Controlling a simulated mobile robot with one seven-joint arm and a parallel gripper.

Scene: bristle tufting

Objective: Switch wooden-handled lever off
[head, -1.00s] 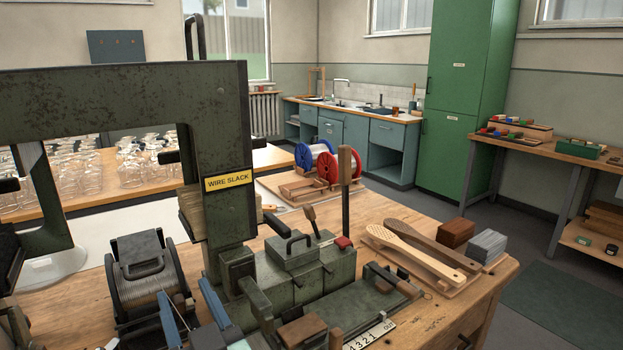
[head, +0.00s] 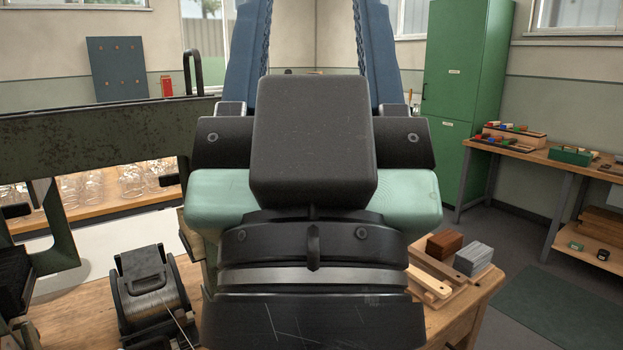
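My gripper (head: 313,40) fills the middle of the head view, seen from behind. Its two blue fingers stand wide apart and run up out of the top edge, so their tips are out of frame. Only the room's far corner shows between them. The wooden-handled lever is hidden behind my gripper and wrist, as is most of the machine with its levers. The machine's dark green, worn frame (head: 100,138) still shows at the left. I cannot tell the lever's position or whether anything touches it.
A wire spool (head: 152,285) sits on the wooden bench (head: 88,300) at left. A wooden rack (head: 430,284), a brown block (head: 444,245) and a grey block (head: 473,256) lie at the right end. Glassware (head: 135,180) stands behind. Floor is clear at right.

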